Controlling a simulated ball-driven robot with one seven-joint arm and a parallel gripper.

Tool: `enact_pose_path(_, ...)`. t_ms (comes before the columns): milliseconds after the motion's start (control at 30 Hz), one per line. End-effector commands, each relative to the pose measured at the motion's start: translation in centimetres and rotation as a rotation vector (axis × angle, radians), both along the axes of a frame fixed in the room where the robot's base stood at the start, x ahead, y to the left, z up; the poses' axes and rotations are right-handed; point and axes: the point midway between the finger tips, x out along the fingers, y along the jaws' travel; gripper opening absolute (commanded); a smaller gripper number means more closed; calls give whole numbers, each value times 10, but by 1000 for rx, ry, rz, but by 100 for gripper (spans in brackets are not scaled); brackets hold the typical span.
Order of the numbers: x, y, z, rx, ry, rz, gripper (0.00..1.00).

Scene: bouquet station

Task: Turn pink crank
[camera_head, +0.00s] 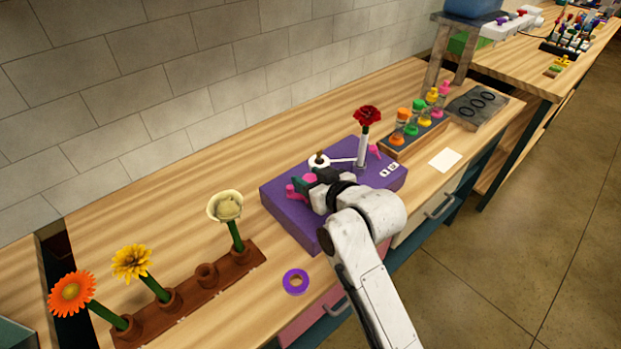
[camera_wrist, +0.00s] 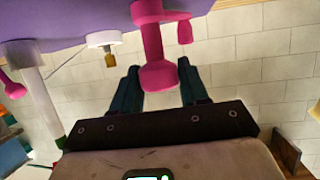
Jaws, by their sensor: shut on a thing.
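A purple box (camera_head: 289,220) sits on the wooden bench, with a pink crank (camera_head: 292,192) at its left part. In the wrist view the crank (camera_wrist: 153,40) hangs from the purple surface, and its knobbed handle lies between my two dark green fingers. My gripper (camera_head: 304,183) is shut on this handle; its fingers (camera_wrist: 158,88) stand on either side of it in the wrist view. My arm hides part of the box top. A second, smaller pink piece (camera_wrist: 185,32) is beside the crank.
A red flower (camera_head: 367,115) stands in a white tube on the box, beside a white wheel and rod. A brown holder (camera_head: 222,273) with several flowers is at left, a purple ring (camera_head: 295,281) near the front edge. A rack of bottles (camera_head: 414,138) stands at right.

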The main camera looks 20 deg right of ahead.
Motion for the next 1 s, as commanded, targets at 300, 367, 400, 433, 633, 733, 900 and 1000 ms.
enact_pose_path(300, 0, 0, 0, 0, 1, -4, 14)
enact_pose_path(367, 0, 0, -1, 0, 4, -17, 14)
enact_pose_path(400, 0, 0, -1, 0, 6, -30, 14)
enact_pose_path(433, 0, 1, -1, 0, 7, -41, 14)
enact_pose_path(633, 0, 1, -3, -2, 9, -149, 14)
enact_pose_path(733, 0, 1, -4, -3, 8, -207, 13)
enact_pose_path(900, 1, 1, -5, -4, 5, -305, 13)
enact_pose_path(1000, 0, 0, -4, -3, 4, -351, 13)
